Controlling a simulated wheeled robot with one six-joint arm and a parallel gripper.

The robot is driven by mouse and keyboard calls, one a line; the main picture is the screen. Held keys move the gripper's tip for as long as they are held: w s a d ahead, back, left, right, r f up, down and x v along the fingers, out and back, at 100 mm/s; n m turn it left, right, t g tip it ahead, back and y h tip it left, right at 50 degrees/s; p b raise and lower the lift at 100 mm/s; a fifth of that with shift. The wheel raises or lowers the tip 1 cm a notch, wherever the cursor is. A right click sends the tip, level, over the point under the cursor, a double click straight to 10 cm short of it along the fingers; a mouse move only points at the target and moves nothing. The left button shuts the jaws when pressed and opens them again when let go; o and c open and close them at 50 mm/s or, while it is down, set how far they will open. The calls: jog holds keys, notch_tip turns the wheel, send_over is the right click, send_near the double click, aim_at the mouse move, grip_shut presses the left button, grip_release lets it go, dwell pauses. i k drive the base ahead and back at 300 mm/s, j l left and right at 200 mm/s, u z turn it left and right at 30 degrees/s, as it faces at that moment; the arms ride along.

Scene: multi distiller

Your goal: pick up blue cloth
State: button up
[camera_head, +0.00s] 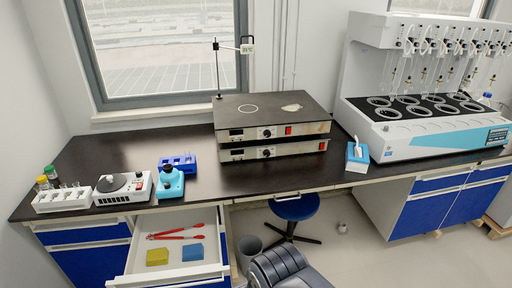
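The blue cloth (193,252) is a small, flat, folded square. It lies in the open white drawer (213,222) at the lower left, below the dark bench top. A yellow cloth (157,257) lies to its left in the same drawer, with a gap between them. Red tongs (176,236) lie behind the two cloths. My gripper does not show in the head view, so I cannot tell whether it is open or shut.
The black bench (120,160) overhangs the drawer's back. A hot plate (122,190), a blue rack (178,162) and stacked heaters (272,116) stand on it. A blue stool (296,208) and a grey bin (249,248) stand right of the drawer.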

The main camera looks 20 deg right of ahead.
aim_at(193, 252)
jog(key=i+j+z, duration=0.2)
jog(key=i, duration=0.3)
jog(key=i+j+z, duration=0.2)
jog(key=i, duration=0.3)
jog(key=j, duration=0.1)
